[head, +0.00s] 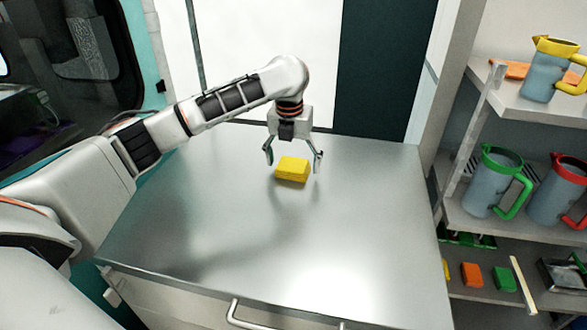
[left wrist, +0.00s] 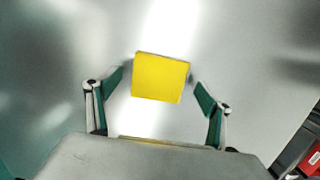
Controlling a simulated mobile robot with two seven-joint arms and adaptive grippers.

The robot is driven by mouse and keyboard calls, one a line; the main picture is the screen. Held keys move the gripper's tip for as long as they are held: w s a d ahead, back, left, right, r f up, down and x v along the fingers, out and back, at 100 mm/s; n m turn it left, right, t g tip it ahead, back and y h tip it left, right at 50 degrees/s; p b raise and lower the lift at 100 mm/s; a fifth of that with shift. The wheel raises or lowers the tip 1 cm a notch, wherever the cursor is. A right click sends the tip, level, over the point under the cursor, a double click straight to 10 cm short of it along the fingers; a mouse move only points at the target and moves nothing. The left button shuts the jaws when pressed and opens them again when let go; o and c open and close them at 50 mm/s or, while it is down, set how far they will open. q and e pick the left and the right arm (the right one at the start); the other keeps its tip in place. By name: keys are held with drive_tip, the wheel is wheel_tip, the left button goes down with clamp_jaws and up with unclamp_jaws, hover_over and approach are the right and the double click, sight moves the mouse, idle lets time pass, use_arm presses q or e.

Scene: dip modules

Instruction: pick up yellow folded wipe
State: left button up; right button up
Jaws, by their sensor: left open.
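The yellow folded wipe (head: 292,169) lies on the metal table (head: 240,260), toward its far side. It also shows in the left wrist view (left wrist: 161,77), slightly turned and lying between and just beyond the fingertips. My left gripper (head: 293,157) is open above and around the wipe, one finger to each side, with a gap on both sides. It shows in the left wrist view too (left wrist: 160,82). Nothing is held in it. I cannot tell its exact height above the table. My right gripper is not in view.
A shelf unit (head: 500,220) stands to the right with blue-grey jugs, including a green-handled one (head: 494,182) and a yellow-handled one (head: 550,69). Its lower level has an orange block (head: 471,275) and a green block (head: 504,279). The tabletop around the wipe is clear.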

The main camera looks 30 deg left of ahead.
sight(293, 165)
use_arm(q)
drive_tip(key=shift+f, duration=0.4)
drive_tip(key=c, duration=1)
wheel_tip(293, 165, up, 20)
drive_tip(key=shift+r, duration=0.1)
drive_tip(key=shift+c, duration=0.5)
